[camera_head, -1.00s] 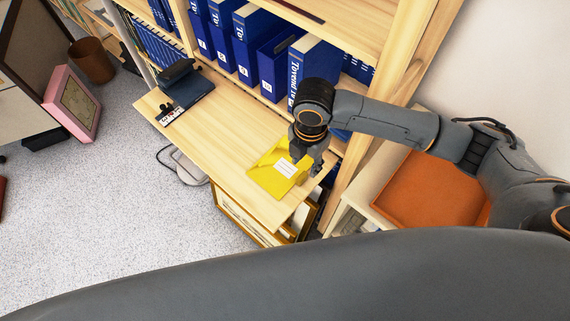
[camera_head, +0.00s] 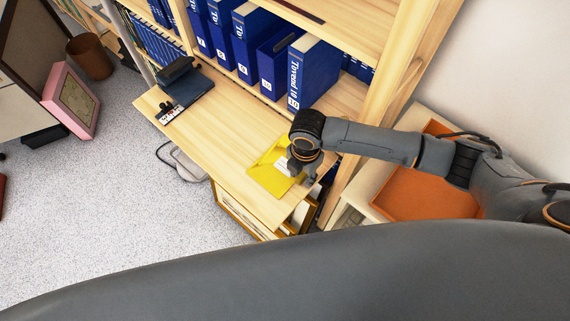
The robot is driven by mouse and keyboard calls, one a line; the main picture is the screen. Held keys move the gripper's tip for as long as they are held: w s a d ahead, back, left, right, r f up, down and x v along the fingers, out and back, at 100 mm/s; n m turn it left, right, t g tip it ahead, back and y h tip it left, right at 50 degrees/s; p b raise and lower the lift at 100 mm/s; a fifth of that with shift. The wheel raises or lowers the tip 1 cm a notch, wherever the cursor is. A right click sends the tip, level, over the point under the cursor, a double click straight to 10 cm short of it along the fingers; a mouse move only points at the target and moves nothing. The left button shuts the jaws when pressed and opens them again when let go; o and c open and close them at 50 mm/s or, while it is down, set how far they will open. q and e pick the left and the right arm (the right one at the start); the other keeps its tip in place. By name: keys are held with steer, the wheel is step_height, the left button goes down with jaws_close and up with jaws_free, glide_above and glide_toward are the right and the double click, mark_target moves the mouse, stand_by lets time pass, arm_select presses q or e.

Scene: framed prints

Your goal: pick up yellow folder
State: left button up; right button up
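The yellow folder (camera_head: 268,176) lies flat on the light wooden desk shelf (camera_head: 222,132), close to its front right edge. A white label (camera_head: 282,165) shows on it, partly covered. My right gripper (camera_head: 303,180) points down over the right part of the folder and hides some of it. Its fingers are small and dark here, and I cannot tell whether they are apart or touching the folder. My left gripper is not in view.
Several blue binders (camera_head: 305,72) stand on the shelf behind. Framed prints (camera_head: 240,212) lean below. An orange tray (camera_head: 425,190) sits at the right.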

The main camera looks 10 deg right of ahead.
jaws_close()
